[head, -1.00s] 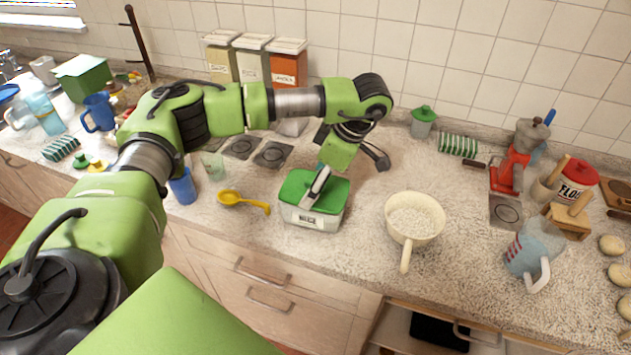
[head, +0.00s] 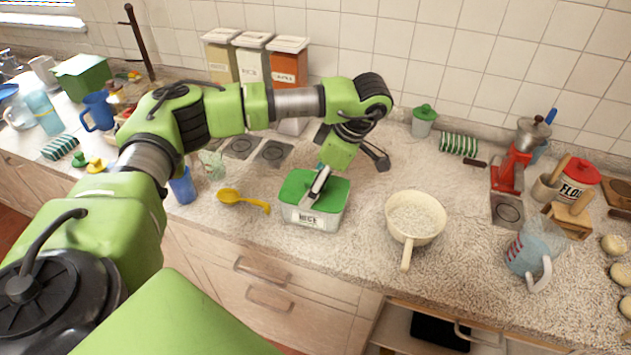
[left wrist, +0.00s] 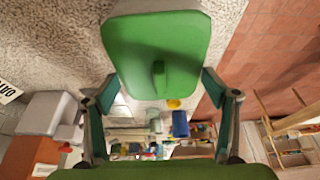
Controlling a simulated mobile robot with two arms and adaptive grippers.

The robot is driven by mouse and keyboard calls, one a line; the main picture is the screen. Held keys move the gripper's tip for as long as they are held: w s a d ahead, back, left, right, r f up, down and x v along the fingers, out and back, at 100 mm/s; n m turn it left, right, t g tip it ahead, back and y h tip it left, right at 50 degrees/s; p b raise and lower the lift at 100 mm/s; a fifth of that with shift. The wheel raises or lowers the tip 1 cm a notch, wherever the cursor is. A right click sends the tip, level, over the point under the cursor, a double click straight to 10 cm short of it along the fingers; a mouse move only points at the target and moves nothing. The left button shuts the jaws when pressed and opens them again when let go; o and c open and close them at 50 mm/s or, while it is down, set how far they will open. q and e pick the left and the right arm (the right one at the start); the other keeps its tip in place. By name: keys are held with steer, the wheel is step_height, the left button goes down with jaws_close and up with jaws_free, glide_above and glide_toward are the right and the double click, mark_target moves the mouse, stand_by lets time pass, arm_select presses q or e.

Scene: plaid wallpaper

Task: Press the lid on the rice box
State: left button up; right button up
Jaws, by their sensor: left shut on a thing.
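The rice box (head: 318,219), a clear-white container with a RICE label, stands on the counter near its front edge. The green lid (head: 298,186) lies over its top; I cannot tell whether its rim is fully seated. My left gripper (head: 319,182) is at the lid, one grey finger lying across its top. In the left wrist view the green lid (left wrist: 160,40), with a raised tab, fills the upper middle, and the fingers of my left gripper (left wrist: 158,88) are at its two sides, shut on it. My right gripper is not in view.
A cream pan of rice (head: 415,215) stands right of the box, handle toward the front. A yellow spoon (head: 232,197) and blue cup (head: 183,187) are to the left. A measuring jug (head: 530,255) stands further right. Tall canisters (head: 252,60) line the wall.

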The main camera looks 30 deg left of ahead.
arm_select(q)
steer(key=shift+f, duration=0.1)
stand_by(0.5)
stand_by(0.3)
steer(key=o, duration=1.1)
steer(key=shift+o, duration=0.4)
steer(key=shift+r+p, duration=1.95)
steer(key=shift+r, duration=1.6)
jaws_close()
